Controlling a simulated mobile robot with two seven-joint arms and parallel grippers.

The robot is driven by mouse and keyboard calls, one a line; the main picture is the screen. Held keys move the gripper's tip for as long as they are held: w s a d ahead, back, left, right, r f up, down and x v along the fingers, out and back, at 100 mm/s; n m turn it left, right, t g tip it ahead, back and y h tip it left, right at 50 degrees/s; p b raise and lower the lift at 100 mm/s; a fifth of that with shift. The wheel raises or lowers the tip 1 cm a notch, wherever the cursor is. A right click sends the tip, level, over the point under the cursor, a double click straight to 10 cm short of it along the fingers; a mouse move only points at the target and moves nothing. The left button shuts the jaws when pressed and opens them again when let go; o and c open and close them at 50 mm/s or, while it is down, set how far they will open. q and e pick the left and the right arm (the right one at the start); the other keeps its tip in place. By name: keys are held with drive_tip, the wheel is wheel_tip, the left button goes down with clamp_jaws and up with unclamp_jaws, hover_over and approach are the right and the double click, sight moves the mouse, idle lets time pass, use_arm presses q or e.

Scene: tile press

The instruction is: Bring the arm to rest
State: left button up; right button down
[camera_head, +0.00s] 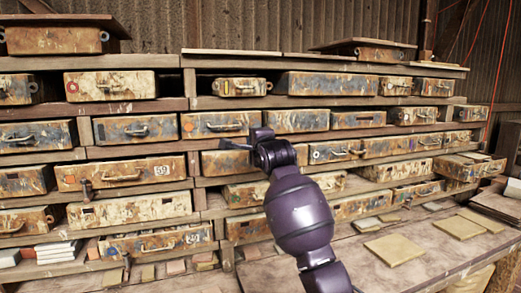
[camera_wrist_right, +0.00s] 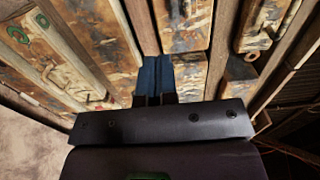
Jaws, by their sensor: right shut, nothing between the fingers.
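My right arm, purple and black, rises from the bottom of the head view. Its gripper (camera_head: 232,144) points left in front of the rack of drawers (camera_head: 190,91). In the right wrist view the gripper's blue fingers (camera_wrist_right: 156,76) are together, with nothing seen between them. Worn drawer fronts stand beyond the fingertips. I cannot tell the exact gap between them and the fingers. My left gripper is in neither view.
A wooden bench (camera_head: 440,262) at lower right holds several flat tiles (camera_head: 394,249). White blocks (camera_head: 57,252) sit at lower left. A corrugated wall (camera_head: 230,25) stands behind.

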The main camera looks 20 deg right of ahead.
drive_tip(key=s+a+r+n+t, duration=0.1)
drive_tip(key=s+r+n+t, duration=0.1)
drive_tip(key=s+r+n, duration=0.4)
drive_tip(key=s+d+f+n, duration=0.1)
drive_tip(key=s+f+n, duration=0.3)
drive_tip(key=f, duration=0.6)
drive_tip(key=s+d+f+n+g+y+b, duration=0.1)
drive_tip(key=s+f+n, duration=0.35)
drive_tip(key=f, duration=0.65)
drive_tip(key=s+d+f+n, duration=0.1)
drive_tip(key=s+f+n, duration=0.3)
drive_tip(key=f, duration=0.6)
drive_tip(key=s+d+f+g+h, duration=0.1)
drive_tip(key=s+d+f+g, duration=0.1)
drive_tip(key=s+f, duration=1.2)
drive_tip(key=s+d+f+g, duration=0.3)
drive_tip(key=s+f+g, duration=0.2)
drive_tip(key=s+f, duration=1)
drive_tip(key=shift+s+f+h, duration=0.2)
drive_tip(key=shift+h, duration=0.2)
drive_tip(key=shift+d, duration=0.1)
